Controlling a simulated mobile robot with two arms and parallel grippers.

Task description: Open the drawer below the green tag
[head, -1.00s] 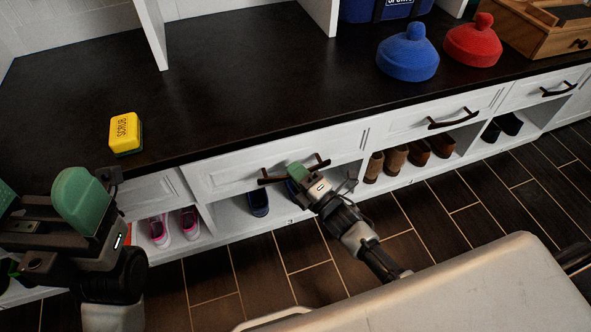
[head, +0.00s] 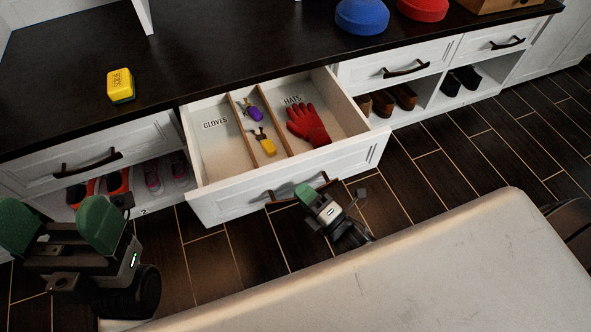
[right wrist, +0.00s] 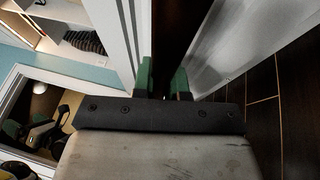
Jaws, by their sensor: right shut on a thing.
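The middle drawer (head: 300,172) of the white bench is pulled out, with its inside in view. It has a gloves part, a hats part with a red glove (head: 308,124), and a narrow middle part with a purple and a yellow small item. My right gripper (head: 306,195) is shut on this drawer's dark handle (head: 283,204); its green fingers also show in the right wrist view (right wrist: 163,80). My left gripper (head: 60,218) is at the lower left, its green fingers apart and empty. I see no green tag in these views.
A yellow sponge (head: 121,84) lies on the dark countertop (head: 215,50). Blue (head: 362,16) and red (head: 423,8) lidded things stand at the back. Shut drawers lie left (head: 85,157) and right (head: 403,70), above cubbies with shoes. Dark floor lies in front.

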